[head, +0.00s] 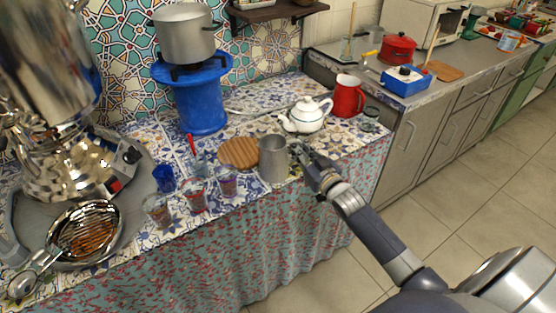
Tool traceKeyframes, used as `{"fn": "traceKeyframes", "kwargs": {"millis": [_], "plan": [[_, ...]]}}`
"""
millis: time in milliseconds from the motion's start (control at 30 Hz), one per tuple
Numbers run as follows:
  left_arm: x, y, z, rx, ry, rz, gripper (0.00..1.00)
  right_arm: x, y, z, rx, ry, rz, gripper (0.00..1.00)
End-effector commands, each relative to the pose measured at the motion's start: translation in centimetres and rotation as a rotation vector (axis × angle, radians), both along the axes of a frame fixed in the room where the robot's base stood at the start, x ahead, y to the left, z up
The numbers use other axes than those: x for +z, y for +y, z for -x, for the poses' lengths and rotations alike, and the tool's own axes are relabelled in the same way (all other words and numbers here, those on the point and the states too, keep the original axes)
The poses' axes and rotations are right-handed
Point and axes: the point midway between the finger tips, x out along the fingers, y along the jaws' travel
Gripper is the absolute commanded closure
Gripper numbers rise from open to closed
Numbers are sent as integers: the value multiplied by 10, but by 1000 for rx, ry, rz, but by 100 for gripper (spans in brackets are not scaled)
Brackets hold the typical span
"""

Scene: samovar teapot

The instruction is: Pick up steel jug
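The steel jug (273,160) is a plain grey metal jug standing upright on the patterned tile counter, near its front edge. My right gripper (302,158) is at the jug's right side, around where its handle lies. The fingers are small and partly merge with the handle, so I cannot tell whether they are open or closed on it. My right arm reaches in from the lower right. My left gripper does not show.
A white teapot (306,115) and a red jug (348,97) stand behind the gripper. A round wooden board (238,153) lies left of the jug. Several glasses (227,179) stand along the front edge. A large shiny samovar (62,150) fills the left.

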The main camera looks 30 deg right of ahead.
Motion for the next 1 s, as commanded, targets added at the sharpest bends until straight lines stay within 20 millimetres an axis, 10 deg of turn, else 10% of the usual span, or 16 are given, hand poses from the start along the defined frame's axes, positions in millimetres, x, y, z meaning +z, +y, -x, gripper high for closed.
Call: {"fn": "traceKeyframes", "kwargs": {"millis": [1000], "plan": [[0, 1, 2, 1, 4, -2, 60, 9, 0, 0, 1, -7, -1, 100]]}}
